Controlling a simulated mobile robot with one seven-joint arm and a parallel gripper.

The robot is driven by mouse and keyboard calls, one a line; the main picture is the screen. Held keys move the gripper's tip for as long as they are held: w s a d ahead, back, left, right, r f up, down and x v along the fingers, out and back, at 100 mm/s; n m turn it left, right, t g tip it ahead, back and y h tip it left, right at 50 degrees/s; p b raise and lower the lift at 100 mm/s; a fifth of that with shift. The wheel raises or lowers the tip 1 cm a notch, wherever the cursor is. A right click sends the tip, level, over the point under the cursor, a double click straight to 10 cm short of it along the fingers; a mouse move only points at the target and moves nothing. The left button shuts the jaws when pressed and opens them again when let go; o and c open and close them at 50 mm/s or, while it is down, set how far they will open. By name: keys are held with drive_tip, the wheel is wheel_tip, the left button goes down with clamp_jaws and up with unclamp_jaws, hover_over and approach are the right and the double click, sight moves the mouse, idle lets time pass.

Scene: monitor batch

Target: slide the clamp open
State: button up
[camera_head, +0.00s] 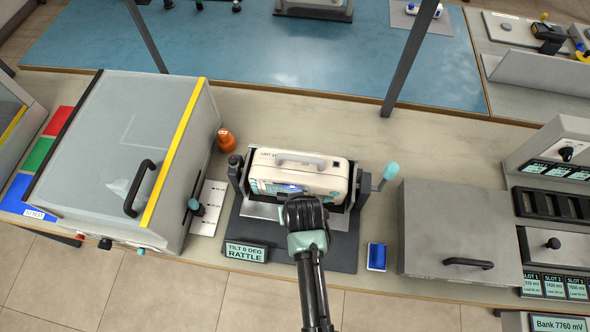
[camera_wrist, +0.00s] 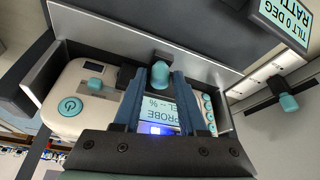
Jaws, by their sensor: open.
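A white monitor (camera_head: 300,173) with a top handle sits in a dark cradle (camera_head: 238,182) on a grey base plate. In the wrist view its front shows a screen (camera_wrist: 162,108) and a power button (camera_wrist: 70,106). A teal knob (camera_wrist: 160,75), which looks like the clamp, stands at the cradle's front edge; my gripper hides it in the head view. My gripper (camera_head: 303,203) reaches over the cradle's front. In the wrist view its open fingers (camera_wrist: 157,86) lie on either side of the knob. I cannot tell whether they touch it.
A sign (camera_head: 246,252) reading "TILT 0 DEG RATTLE" stands at front left. A teal-tipped lever (camera_head: 389,171) is at the cradle's right. A teal slider knob (camera_head: 194,204), a lidded chamber (camera_head: 125,150), an orange bottle (camera_head: 226,140), a blue block (camera_head: 376,257) and a grey box (camera_head: 450,230) surround it.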

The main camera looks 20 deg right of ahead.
drive_tip(key=shift+w+f, duration=0.15)
drive_tip(key=shift+f, duration=0.3)
clamp_jaws()
idle(1.2)
